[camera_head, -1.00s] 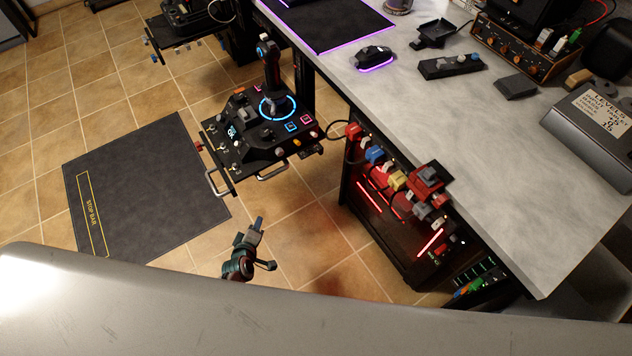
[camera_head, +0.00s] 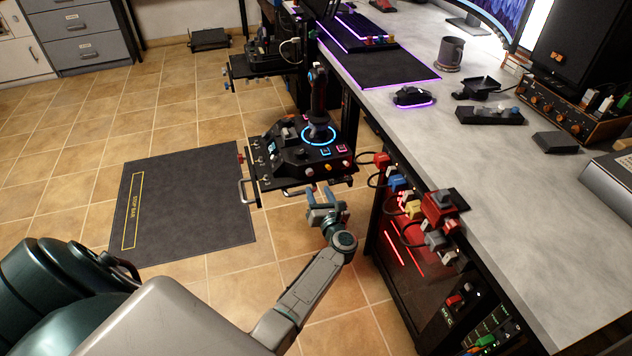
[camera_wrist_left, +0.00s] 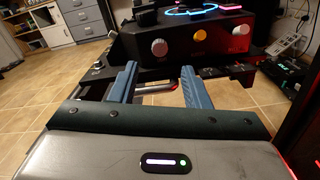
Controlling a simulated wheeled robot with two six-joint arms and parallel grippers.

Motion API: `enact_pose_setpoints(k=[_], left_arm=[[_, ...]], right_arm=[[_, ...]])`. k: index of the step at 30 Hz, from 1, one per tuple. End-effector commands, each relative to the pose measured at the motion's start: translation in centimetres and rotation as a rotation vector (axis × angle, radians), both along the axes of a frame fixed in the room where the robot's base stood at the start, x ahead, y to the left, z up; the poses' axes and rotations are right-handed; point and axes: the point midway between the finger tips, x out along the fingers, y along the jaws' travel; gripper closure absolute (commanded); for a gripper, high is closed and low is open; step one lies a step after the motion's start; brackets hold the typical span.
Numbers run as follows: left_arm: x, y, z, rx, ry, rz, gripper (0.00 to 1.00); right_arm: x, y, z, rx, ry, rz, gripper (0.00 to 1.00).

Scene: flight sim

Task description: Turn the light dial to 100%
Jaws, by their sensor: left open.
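The black joystick control panel (camera_head: 300,150) hangs beside the desk, with a stick and a glowing blue ring on top. My left gripper (camera_head: 324,196) is open and empty, just in front of and below the panel's front edge. My right gripper is out of view.
Metal handles (camera_head: 247,192) stick out at the panel's front left. The grey desk (camera_head: 470,190) stands to the right, with coloured plugs (camera_head: 410,207) and a dark computer case (camera_head: 405,250) at its near end. A dark mat (camera_head: 195,205) lies on the open tiled floor.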

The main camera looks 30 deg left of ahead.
Motion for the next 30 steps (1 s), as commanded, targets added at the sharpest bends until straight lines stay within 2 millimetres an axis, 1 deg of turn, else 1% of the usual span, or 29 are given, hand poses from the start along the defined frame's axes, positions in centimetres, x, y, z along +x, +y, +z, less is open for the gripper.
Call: enact_pose_setpoints(k=[1,3,9,15,23,30], left_arm=[[0.8,0.9,0.1,0.004,-0.001,0.0,0.57],[1.6,1.9,0.1,0.004,-0.001,0.0,0.57],[3.6,4.3,0.0,0.004,0.002,0.001,0.57],[4.4,5.2,-0.1,0.002,0.002,-0.001,0.57],[4.5,5.3,0.0,0.002,0.002,-0.001,0.57],[4.5,5.3,0.0,0.002,0.002,-0.001,1.0]], right_arm=[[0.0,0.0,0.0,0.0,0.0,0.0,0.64],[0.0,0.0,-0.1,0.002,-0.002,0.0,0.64],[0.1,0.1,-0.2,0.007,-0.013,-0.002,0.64],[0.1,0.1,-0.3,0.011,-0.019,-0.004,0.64],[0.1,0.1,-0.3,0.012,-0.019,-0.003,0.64],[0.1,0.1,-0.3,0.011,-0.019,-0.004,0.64]])
